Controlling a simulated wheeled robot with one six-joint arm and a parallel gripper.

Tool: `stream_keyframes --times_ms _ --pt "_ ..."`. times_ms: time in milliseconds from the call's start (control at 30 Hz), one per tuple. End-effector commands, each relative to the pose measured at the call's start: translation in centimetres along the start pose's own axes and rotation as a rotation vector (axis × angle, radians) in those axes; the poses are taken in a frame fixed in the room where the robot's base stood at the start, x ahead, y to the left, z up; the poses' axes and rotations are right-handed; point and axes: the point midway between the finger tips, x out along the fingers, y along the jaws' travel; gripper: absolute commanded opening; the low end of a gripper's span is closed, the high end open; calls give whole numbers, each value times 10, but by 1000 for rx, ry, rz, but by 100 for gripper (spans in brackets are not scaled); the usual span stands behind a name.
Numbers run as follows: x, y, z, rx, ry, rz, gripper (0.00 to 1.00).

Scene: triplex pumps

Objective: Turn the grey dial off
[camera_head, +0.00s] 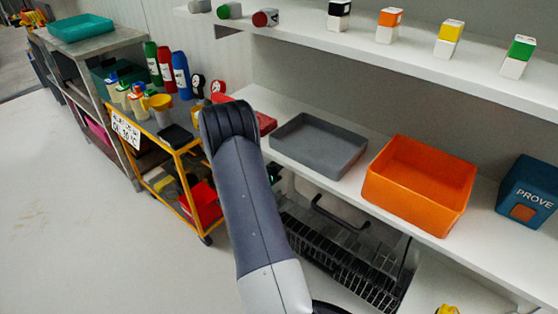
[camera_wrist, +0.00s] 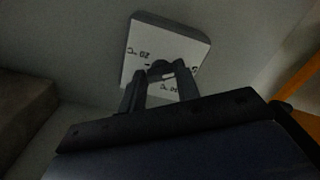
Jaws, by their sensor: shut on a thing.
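In the wrist view, a white square plate (camera_wrist: 143,38) carries printed temperature marks, one reading 20 °C. A dark grey dial (camera_wrist: 160,68) sits on it, dim and partly covered by my fingers. My gripper (camera_wrist: 161,75) is shut on this dial, with one finger on each side. The dial's exact angle is hard to read, since the fingers hide part of the marks. In the head view my own arm fills the middle, and my gripper is hidden behind it.
An orange bin (camera_head: 420,185) and a grey tray (camera_head: 317,146) stand on the shelf right of my arm. A yellow-framed cart (camera_head: 188,150) with bottles and cups stands to the left. Several coloured blocks stand on the upper shelf (camera_head: 420,62). The floor at left is clear.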

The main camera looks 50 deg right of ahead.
Motion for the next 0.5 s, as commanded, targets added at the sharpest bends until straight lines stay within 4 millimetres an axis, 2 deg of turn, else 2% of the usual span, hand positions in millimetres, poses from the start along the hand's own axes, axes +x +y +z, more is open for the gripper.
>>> stream_keyframes --times_ms 433,467,500 --pt "0 0 0 -12 0 0 8" --pt "0 0 0 -12 0 0 32" --pt "0 0 0 -12 0 -1 36"
